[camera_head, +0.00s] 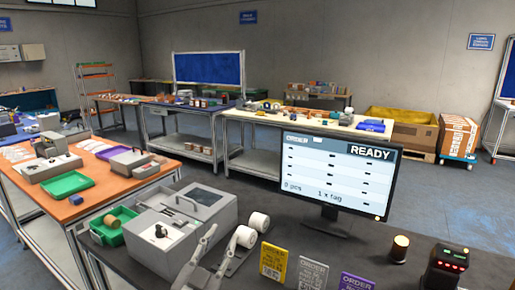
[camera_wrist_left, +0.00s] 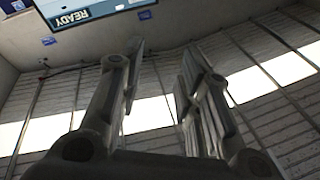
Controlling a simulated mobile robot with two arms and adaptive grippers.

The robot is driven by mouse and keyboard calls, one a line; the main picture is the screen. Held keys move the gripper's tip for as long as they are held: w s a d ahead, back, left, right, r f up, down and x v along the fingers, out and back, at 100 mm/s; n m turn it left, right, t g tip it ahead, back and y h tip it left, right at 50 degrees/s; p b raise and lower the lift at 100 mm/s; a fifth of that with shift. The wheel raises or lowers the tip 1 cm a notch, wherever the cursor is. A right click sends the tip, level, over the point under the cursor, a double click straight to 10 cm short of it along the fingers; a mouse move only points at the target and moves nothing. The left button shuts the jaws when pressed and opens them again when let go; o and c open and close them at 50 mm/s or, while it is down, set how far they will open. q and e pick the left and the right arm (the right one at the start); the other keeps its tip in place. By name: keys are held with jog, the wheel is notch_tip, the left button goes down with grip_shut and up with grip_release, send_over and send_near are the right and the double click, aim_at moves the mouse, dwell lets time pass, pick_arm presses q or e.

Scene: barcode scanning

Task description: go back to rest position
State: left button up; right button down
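My left gripper (camera_head: 225,238) shows at the lower middle of the head view, in front of the dark table's printer. In the left wrist view its two fingers (camera_wrist_left: 160,65) stand apart with nothing between them, pointing up toward the ceiling and wall. My right gripper is in neither view. A monitor (camera_head: 336,172) reading READY stands on the dark table; its upside-down screen also shows in the left wrist view (camera_wrist_left: 85,10).
A grey label machine (camera_head: 180,228) and white rolls (camera_head: 259,222) are close to the left gripper. Yellow (camera_head: 273,258), white and purple tags stand at the front edge. A scanner-like device (camera_head: 446,266) and a small cylinder (camera_head: 400,248) are at right.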

pick_arm(q)
jog(key=s+a+f+n+g+y, duration=0.3)
jog(key=s+a+f+g+y, duration=0.15)
jog(key=f, duration=0.45)
jog(key=s+a+f+n+g+y, duration=0.3)
jog(key=s+a+f, duration=0.25)
jog(key=f, duration=0.35)
jog(key=s+a+f+g, duration=0.1)
jog(key=s+f+g, duration=0.35)
jog(key=s, duration=0.65)
jog(key=s+a+f+g, duration=0.1)
jog(key=s+f+g, duration=0.35)
jog(key=s, duration=0.65)
notch_tip(320, 180, down, 28)
jog(key=s, duration=0.2)
jog(key=s+a+f+g, duration=0.2)
jog(key=s+a+f, duration=0.1)
jog(key=s+f, duration=1.2)
jog(key=shift+s+m+h, duration=0.3)
jog(key=shift+s+h, duration=0.05)
